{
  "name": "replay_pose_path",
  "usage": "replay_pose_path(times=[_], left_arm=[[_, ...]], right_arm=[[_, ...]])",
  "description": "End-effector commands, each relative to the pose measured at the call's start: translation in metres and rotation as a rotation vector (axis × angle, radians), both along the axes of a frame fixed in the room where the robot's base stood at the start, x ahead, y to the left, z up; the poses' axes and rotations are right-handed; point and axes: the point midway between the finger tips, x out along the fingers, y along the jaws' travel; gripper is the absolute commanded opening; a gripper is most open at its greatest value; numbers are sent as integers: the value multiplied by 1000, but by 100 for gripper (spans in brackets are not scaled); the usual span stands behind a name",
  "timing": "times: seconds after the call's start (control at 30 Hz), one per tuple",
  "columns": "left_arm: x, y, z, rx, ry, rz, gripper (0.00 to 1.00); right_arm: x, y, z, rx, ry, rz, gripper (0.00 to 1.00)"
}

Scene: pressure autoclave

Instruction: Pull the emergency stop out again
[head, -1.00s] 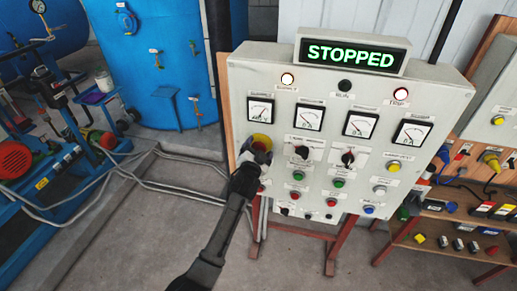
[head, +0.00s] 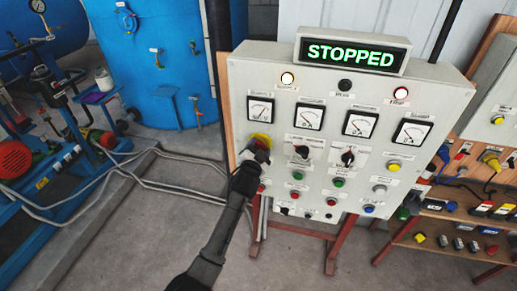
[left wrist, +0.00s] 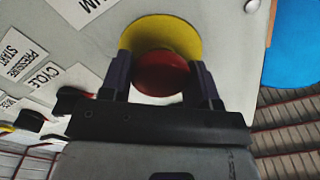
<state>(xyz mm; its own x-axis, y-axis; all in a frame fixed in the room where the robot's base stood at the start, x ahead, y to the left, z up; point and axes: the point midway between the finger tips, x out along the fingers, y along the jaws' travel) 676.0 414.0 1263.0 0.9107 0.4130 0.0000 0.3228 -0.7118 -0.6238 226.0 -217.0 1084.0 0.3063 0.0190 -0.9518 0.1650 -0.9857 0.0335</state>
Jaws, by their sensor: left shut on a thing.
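The emergency stop is a red mushroom button (left wrist: 162,74) on a round yellow backing plate (left wrist: 165,30) at the left side of the grey control panel (head: 330,105). In the left wrist view my left gripper (left wrist: 163,82) has one finger on each side of the red button and is shut on it. In the head view my left gripper (head: 253,160) covers most of the button, and part of the yellow plate (head: 261,140) shows above it. The lit display (head: 350,54) on top of the panel reads STOPPED. My right gripper is not in view.
The panel carries dials, knobs and coloured buttons close to the right of my gripper. A blue tank (head: 150,60) stands at the back left. A wooden shelf (head: 460,240) with plugs and switches is at the right. The floor at the lower left is mostly clear.

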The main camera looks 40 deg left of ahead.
Motion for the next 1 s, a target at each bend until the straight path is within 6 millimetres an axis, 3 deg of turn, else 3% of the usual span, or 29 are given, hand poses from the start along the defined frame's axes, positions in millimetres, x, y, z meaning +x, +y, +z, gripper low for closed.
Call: replay_pose_path(times=[0.1,0.3,0.53,0.57,0.8,1.0], left_arm=[[0,0,0,0,0,0,13],[-11,-5,2,0,1,-1,13],[-11,-5,1,1,-2,0,13],[-11,-5,1,1,-2,0,57],[-11,-5,0,0,-1,-1,80],[-11,-5,0,0,0,0,82]], right_arm=[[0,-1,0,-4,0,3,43],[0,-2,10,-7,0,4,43],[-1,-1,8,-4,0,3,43],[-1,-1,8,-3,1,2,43],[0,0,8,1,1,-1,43],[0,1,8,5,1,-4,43]])
